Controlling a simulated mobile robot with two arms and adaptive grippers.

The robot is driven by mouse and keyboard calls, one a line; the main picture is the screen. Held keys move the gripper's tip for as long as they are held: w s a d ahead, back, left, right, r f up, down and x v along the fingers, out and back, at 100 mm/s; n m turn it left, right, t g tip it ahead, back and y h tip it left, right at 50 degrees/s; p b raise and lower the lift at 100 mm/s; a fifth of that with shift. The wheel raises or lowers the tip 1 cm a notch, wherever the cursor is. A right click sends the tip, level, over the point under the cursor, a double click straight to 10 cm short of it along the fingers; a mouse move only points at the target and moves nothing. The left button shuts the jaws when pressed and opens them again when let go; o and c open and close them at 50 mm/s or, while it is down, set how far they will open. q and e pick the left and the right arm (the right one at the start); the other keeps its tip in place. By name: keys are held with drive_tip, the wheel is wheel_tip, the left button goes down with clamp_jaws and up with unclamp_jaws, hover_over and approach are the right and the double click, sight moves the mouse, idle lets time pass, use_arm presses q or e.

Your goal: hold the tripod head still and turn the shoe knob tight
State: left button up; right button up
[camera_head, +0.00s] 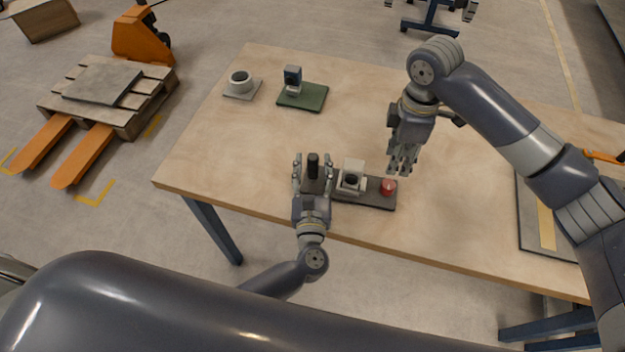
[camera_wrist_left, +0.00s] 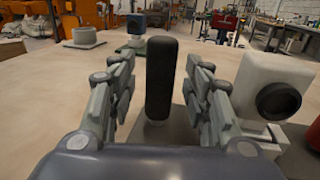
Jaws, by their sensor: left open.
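A dark base board (camera_head: 378,201) near the table's front edge carries a black upright handle (camera_head: 313,166), a white block with a dark round face (camera_head: 352,177), which looks like the tripod head, and a red knob (camera_head: 388,187) at its right end. My left gripper (camera_head: 312,162) is open with the black handle between its fingers. The left wrist view shows the handle (camera_wrist_left: 161,80) upright, with gaps to both fingers, and the white block (camera_wrist_left: 268,88) just right of them. My right gripper (camera_head: 402,168) hangs above and behind the red knob, apart from it; its finger opening is unclear.
A white ring on a grey plate (camera_head: 241,83) and a blue-grey device on a green plate (camera_head: 302,95) stand at the table's back left. A dark-framed panel (camera_head: 535,215) lies at the right. The wooden table (camera_head: 200,155) is clear left of the board.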

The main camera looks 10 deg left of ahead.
sight(389, 183)
use_arm(q)
drive_tip(key=shift+w+a, duration=0.1)
drive_tip(key=shift+w, duration=0.25)
clamp_jaws()
use_arm(e)
drive_tip(key=o, duration=0.4)
wheel_tip(389, 183, down, 10)
drive_tip(key=n, duration=0.5)
drive_tip(key=shift+f+n, duration=0.25)
drive_tip(key=shift+n, duration=0.15)
drive_tip(key=c, duration=1.1)
